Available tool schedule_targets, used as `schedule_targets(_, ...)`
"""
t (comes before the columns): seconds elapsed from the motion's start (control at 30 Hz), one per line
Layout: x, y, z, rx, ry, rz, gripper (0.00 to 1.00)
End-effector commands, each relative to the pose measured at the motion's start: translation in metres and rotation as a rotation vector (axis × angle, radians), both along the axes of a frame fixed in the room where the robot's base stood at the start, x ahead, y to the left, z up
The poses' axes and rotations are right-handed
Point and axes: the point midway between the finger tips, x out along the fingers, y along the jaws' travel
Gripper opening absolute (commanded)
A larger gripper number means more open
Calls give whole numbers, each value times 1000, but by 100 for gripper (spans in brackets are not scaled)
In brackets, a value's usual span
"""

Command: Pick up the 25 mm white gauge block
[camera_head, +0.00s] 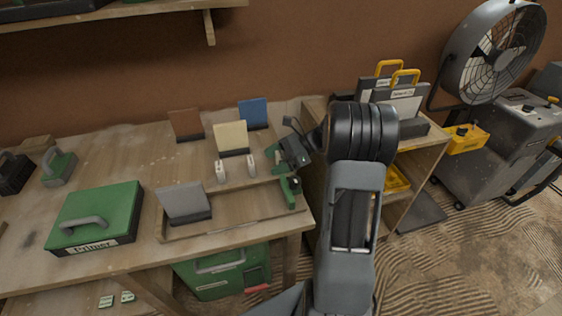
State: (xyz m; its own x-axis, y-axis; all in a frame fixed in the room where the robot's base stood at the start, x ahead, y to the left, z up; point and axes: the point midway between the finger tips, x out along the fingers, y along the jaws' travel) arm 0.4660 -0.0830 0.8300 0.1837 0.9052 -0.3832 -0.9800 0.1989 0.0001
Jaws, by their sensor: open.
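Two small white upright blocks stand on the workbench (120,165), a left one (220,172) and a right one (252,166). They look like gauge blocks, but I cannot read any size on them, so I cannot tell which is 25 mm. My gripper (282,169) is open, just to the right of the right white block, above the right end of a shallow wooden tray. It appears empty. I cannot tell its exact height above the tray or whether it touches anything.
Several upright plates stand behind and left of the blocks: brown (186,125), cream (231,138), blue (253,113) and grey (185,203). A green Primer case (100,215) lies at left. A wooden shelf unit (418,165) stands right of the bench, and a large fan (497,50) beyond it.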

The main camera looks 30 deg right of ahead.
Motion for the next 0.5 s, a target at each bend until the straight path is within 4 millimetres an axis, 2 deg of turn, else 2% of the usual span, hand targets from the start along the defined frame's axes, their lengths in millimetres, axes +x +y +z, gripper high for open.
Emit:
schedule_targets(0.07,0,0,0,0,0,0,78)
schedule_targets(0.5,0,-1,0,0,0,0,36)
